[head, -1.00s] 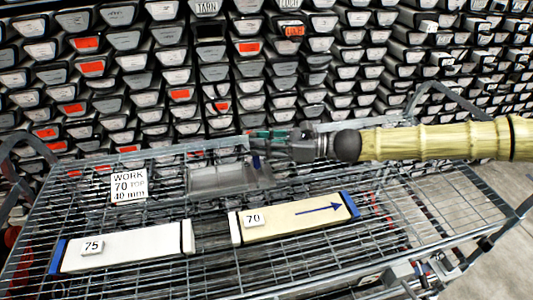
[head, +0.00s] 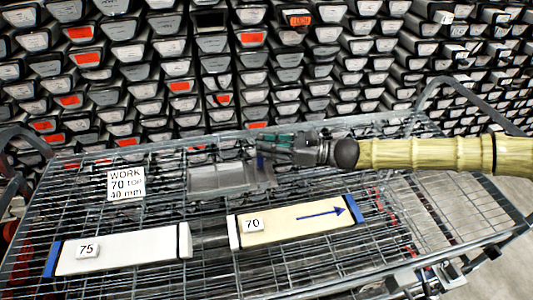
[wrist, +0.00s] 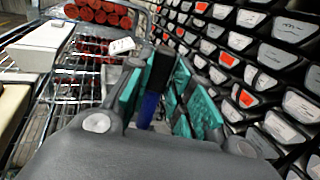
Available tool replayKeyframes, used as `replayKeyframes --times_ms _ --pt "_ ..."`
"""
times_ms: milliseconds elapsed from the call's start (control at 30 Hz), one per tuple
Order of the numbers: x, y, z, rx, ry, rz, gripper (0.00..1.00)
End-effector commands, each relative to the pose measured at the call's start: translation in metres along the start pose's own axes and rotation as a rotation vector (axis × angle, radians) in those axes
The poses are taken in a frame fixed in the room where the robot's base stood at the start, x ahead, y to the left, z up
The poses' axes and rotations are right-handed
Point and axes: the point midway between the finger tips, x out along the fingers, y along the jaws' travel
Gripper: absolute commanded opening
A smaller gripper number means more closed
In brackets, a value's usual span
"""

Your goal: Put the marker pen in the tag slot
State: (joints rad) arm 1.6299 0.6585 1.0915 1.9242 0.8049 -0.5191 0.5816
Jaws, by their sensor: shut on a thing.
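My gripper (head: 268,150) reaches in from the right over the back part of the wire cart. Its teal-padded fingers also show in the wrist view (wrist: 158,95). They are shut on the marker pen (wrist: 149,108), which looks blue with a dark upper part and stands roughly upright between the pads. In the head view only a small blue bit of the pen shows by the fingertips. A grey metal tray (head: 225,180) lies on the cart just below and left of the fingers. I cannot make out a tag slot for certain.
A white core liner marked 75 (head: 125,252) and a cream one marked 70 (head: 295,220) lie on the cart's front part. A white WORK 70 sign (head: 126,184) stands at left. A wall of stacked liners rises behind. The cart's right side is clear mesh.

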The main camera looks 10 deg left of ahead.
Motion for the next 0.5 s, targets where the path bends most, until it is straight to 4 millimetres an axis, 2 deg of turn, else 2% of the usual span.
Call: replayKeyframes --times_ms 300,500 --pt "0.002 0.001 -0.035 0.002 0.000 0.003 0.02" --pt "0.002 0.001 -0.037 0.001 0.000 0.003 0.02"
